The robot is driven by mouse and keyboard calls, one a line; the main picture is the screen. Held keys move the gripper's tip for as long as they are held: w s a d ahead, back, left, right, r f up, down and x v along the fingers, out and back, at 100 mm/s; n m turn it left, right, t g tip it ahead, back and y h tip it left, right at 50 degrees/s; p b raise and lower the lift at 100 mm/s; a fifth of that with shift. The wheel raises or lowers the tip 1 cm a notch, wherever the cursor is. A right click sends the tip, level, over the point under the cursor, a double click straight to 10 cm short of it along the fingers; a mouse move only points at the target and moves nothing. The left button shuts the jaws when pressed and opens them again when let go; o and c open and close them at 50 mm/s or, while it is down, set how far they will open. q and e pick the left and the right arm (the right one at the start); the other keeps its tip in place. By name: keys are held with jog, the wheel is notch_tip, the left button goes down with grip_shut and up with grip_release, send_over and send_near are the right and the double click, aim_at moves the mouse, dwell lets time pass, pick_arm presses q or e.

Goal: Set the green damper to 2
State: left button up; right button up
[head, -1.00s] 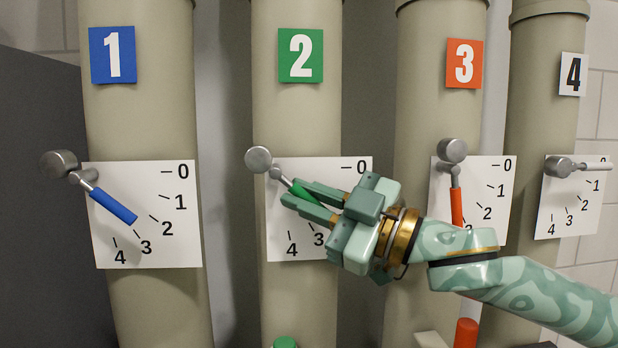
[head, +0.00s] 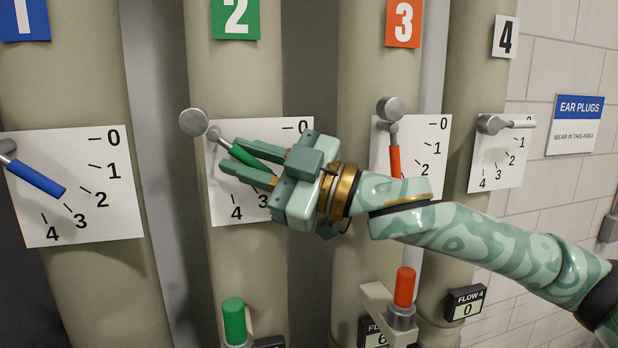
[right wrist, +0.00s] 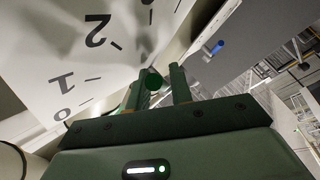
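The green damper lever (head: 245,155) sticks out from its pivot on the pipe marked 2 (head: 235,15), pointing down and right across the white scale plate (head: 222,205). My right gripper (head: 250,164) is around the green handle, one finger above it and one below, with gaps between. In the right wrist view the handle's round green end (right wrist: 153,81) shows between the two fingers, which stand apart. On the plate, 0, 3 and 4 show; my gripper hides the 1 and 2 marks, so I cannot read the exact setting. My left gripper is not in view.
The blue lever (head: 37,179) is at left, pointing between 2 and 3. The red lever (head: 395,160) hangs behind my right arm. The fourth lever (head: 512,124) points at 0. Upright green (head: 234,320) and red (head: 404,287) handles stand below.

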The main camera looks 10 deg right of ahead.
jog(key=b+v, duration=0.2)
jog(key=v, duration=1.4)
jog(key=shift+d+f, duration=0.1)
jog(key=shift+f, duration=0.05)
